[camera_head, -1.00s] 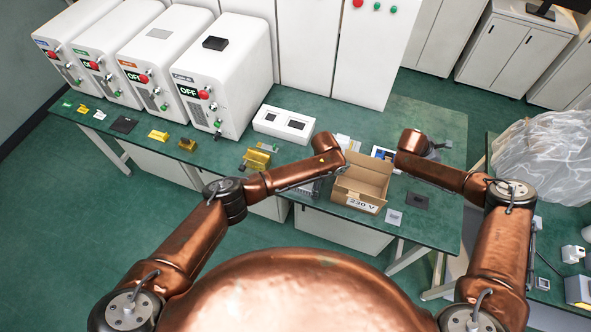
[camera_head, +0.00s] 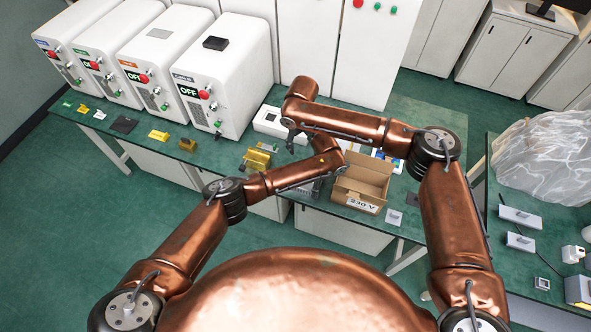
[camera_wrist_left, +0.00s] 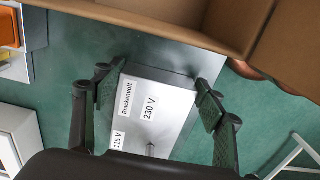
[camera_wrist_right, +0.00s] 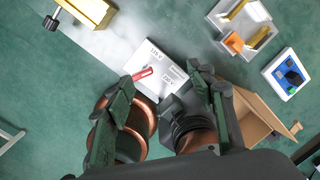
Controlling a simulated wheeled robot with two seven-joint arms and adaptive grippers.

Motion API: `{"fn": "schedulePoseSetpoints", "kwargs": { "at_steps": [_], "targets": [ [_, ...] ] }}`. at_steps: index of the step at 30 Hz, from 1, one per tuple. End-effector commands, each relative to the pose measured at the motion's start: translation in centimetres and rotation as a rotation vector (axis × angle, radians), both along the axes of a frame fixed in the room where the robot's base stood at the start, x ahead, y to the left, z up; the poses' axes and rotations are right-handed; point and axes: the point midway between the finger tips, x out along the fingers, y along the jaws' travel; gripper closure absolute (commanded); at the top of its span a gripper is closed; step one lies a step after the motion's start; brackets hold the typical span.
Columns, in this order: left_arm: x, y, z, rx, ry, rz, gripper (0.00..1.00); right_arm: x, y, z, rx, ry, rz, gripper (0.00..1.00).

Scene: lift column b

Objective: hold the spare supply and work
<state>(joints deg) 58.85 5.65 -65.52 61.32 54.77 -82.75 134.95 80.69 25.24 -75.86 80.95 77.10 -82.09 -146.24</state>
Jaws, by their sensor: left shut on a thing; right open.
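In the head view the supply (camera_head: 312,187) is mostly hidden under my left arm. A small red piece (camera_wrist_right: 143,74) shows on its face. My right gripper (camera_head: 289,138) is open and empty above the bench, its fingers (camera_wrist_right: 163,88) pointing toward the supply, apart from it.
An open cardboard box (camera_head: 375,172) marked 230 V stands just right of the supply. A white unit (camera_head: 266,121) stands behind my right gripper. Several white machines (camera_head: 215,75) line the back left. A yellow part (camera_head: 257,160) lies on the bench. A plastic-covered pile (camera_head: 545,155) is at right.

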Motion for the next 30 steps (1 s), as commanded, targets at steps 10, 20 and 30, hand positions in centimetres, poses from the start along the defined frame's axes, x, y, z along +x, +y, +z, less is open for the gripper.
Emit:
{"fn": "schedulePoseSetpoints", "kwargs": {
  "at_steps": [10, 20, 30],
  "targets": [
    [0.0, 0.0, 0.0, 0.000, 0.000, 0.000, 0.66, -4.0, 1.7, -1.8, -0.012, 0.115, 0.140, 0.49],
    [0.0, 0.0, 0.0, 0.000, 0.000, 0.000, 0.66, -4.0, 1.6, -8.1, -0.013, 0.114, 0.138, 0.49],
    [0.0, 0.0, 0.0, 0.000, -0.001, 0.000, 0.66, -3.9, 1.7, -12.0, -0.011, 0.112, 0.138, 0.49]
  ]
}}
